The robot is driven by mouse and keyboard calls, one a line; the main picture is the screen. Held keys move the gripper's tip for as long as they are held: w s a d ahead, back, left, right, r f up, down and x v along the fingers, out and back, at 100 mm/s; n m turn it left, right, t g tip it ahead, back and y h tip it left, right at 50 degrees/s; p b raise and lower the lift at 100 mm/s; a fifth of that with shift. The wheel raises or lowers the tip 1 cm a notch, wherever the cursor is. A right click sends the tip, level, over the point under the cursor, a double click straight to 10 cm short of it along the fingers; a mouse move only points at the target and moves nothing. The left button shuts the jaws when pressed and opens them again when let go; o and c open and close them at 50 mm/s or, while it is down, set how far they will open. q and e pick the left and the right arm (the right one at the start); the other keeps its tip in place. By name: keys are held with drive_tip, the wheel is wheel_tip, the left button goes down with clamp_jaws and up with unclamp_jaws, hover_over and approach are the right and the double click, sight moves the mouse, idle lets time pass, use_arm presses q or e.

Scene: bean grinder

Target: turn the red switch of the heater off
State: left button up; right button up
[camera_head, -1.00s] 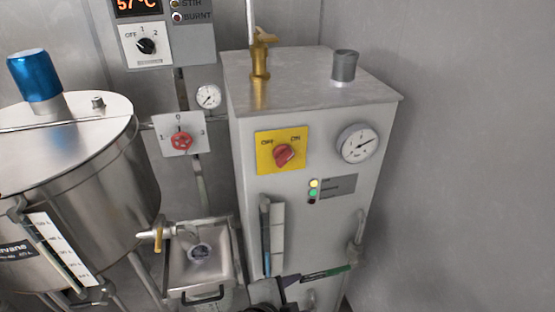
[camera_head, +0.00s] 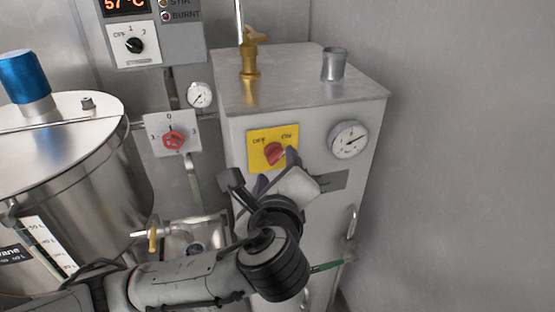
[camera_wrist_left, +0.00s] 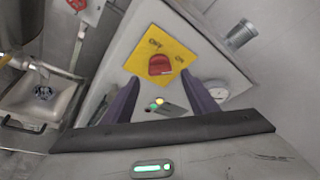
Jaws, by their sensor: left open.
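The heater is a grey metal cabinet (camera_head: 300,100) in the head view. Its red switch (camera_head: 274,153) sits on a yellow plate (camera_head: 258,137) marked OFF and ON; the knob looks turned toward ON. In the left wrist view the red switch (camera_wrist_left: 161,65) lies just ahead of the fingers, between their lines. My left gripper (camera_head: 275,172) is open and empty, just below the switch and apart from it as far as I can tell. Its two purple-grey fingers also show in the left wrist view (camera_wrist_left: 163,100). My right gripper is not in view.
A round gauge (camera_head: 348,140) is right of the switch. A brass valve (camera_head: 250,60) and grey cup-like fitting (camera_head: 334,64) are on top. The right wall is bare.

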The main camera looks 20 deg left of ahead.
sight(278, 159)
use_arm(q)
drive_tip(key=shift+x, duration=2.35)
drive_tip(key=shift+c, duration=0.3)
drive_tip(key=c, duration=1)
